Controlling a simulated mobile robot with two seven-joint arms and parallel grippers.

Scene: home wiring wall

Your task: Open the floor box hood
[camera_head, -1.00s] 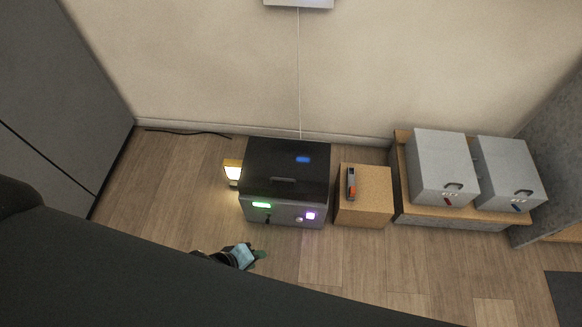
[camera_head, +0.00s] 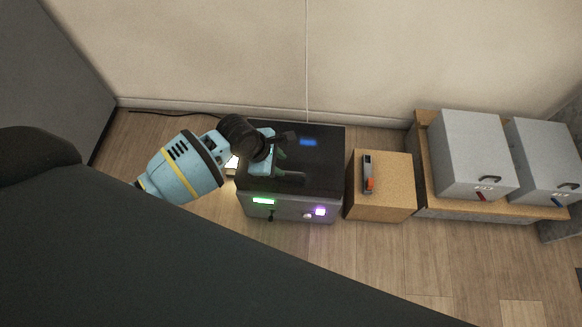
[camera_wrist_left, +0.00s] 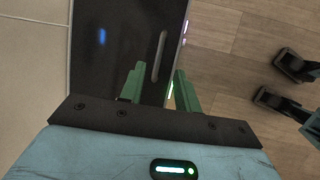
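The floor box (camera_head: 290,205) is a dark box on the wood floor against the wall, with green and purple lights on its front. Its black hood (camera_head: 325,165) lies flat and closed on top, with a blue light and a slim bar handle. My left gripper (camera_head: 280,160) is over the hood's left part, close to the handle. In the left wrist view the green fingers (camera_wrist_left: 160,70) are apart, with the grey handle (camera_wrist_left: 160,55) showing in line with the gap between them. Contact with the handle cannot be told.
A wooden block (camera_head: 387,205) with an orange-and-grey tool (camera_head: 368,175) stands just right of the box. Two grey boxes (camera_head: 465,150) sit on a wooden stand further right. A small lamp is mostly hidden behind my left arm. The floor in front is clear.

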